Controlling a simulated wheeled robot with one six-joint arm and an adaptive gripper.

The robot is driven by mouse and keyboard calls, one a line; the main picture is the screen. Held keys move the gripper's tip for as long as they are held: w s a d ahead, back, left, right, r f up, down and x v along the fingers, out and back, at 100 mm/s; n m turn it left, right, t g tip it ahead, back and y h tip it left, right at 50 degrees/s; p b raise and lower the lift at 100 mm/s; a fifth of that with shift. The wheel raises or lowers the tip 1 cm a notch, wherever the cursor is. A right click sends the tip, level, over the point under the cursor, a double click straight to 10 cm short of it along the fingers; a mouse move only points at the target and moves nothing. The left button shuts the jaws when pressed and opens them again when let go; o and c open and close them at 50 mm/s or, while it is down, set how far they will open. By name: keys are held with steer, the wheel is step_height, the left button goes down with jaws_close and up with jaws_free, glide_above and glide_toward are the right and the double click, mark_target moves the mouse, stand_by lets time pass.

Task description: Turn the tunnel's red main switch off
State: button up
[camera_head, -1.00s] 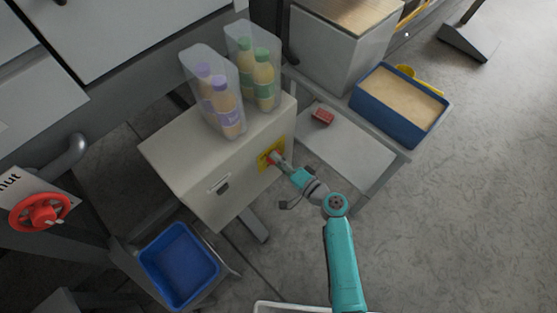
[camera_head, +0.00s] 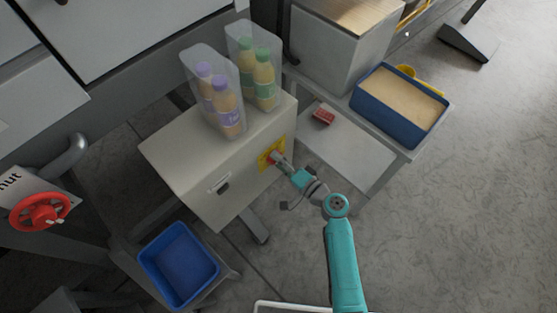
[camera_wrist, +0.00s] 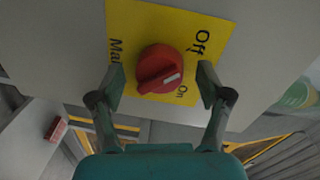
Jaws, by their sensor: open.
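The red main switch (camera_wrist: 158,68) is a round rotary knob on a yellow plate (camera_wrist: 205,28), and fills the middle of the wrist view. The plate reads "Off", "On" and part of "Mai". The white mark on the knob points toward "On". In the head view the yellow plate (camera_head: 264,160) sits on the front of the cream cabinet (camera_head: 190,192), with the knob mostly hidden by my gripper. My gripper (camera_wrist: 160,82) is open, one finger on each side of the knob. I cannot tell whether the fingers touch it.
Two clear containers of bottles (camera_head: 222,112) stand on the cabinet. A blue bin (camera_head: 178,262) is below left. A blue box of tan material (camera_head: 402,104) and a small red item (camera_head: 323,116) are at right. A red handwheel (camera_head: 40,212) is at far left.

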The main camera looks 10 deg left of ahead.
steer(key=f+v, duration=0.1)
steer(key=v, duration=1)
steer(key=shift+s+d+r, duration=0.3)
steer(key=shift+r, duration=0.15)
steer(key=s+d+f+h, duration=0.3)
steer(key=s+d+h, duration=0.15)
steer(key=s, duration=0.45)
steer(key=s+d+f+h, duration=0.3)
steer(key=s+d+h, duration=0.15)
steer(key=s, duration=0.45)
steer(key=s+d+r+n+t+h, duration=0.2)
steer(key=s+r, duration=0.5)
steer(key=r, duration=0.3)
steer(key=s+d+r+n+t+h, duration=0.2)
steer(key=s+d+r+n, duration=0.1)
steer(key=s+r, duration=0.4)
step_height(320, 180, up, 3)
steer(key=shift+r, duration=0.2)
steer(key=shift+d, duration=0.1)
